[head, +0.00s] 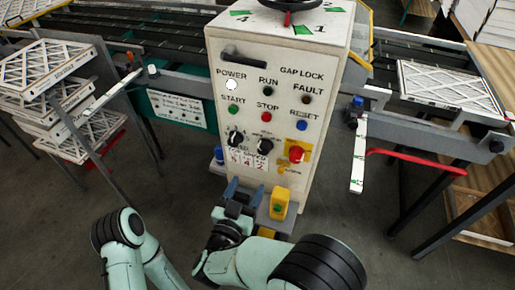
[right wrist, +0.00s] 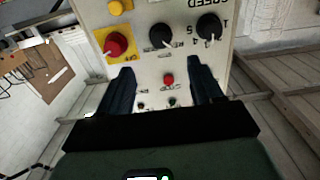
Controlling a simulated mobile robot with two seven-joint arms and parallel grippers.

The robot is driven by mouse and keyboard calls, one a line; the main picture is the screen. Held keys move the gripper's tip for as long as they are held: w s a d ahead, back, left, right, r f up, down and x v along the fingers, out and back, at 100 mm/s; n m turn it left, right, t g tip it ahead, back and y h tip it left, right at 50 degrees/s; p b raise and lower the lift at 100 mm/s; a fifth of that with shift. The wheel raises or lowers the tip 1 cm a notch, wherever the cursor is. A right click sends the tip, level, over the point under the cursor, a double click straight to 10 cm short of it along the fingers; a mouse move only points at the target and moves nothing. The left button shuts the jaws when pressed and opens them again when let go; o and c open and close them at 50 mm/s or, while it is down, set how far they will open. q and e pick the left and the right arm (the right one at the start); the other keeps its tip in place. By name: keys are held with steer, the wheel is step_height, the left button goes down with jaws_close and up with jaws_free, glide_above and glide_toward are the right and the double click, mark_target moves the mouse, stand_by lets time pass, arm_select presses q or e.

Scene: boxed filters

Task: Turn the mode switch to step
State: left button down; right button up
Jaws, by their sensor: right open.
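The control box (head: 275,110) stands ahead with lamps, buttons and two black knobs on its front. The mode switch seems to be the black knob (head: 265,146) beside the red emergency stop; it also shows in the right wrist view (right wrist: 162,36). The other black knob (head: 236,138), by the word SPEED in the wrist view, is on its left in the head view. Which position the mode switch points to is too small to read. My right gripper (head: 245,191) is open and empty, its fingers toward the panel, below the knobs in the head view. My left gripper is out of view.
The red emergency stop (head: 296,154) on its yellow plate sits close beside the mode switch. Green, red and blue buttons are above. A yellow block (head: 280,204) stands low by the box. Conveyors with framed filters (head: 438,82) flank the box.

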mark_target(263, 152)
steer(key=p+x, duration=0.2)
steer(key=x, duration=1.1)
steer(key=shift+p, duration=0.35)
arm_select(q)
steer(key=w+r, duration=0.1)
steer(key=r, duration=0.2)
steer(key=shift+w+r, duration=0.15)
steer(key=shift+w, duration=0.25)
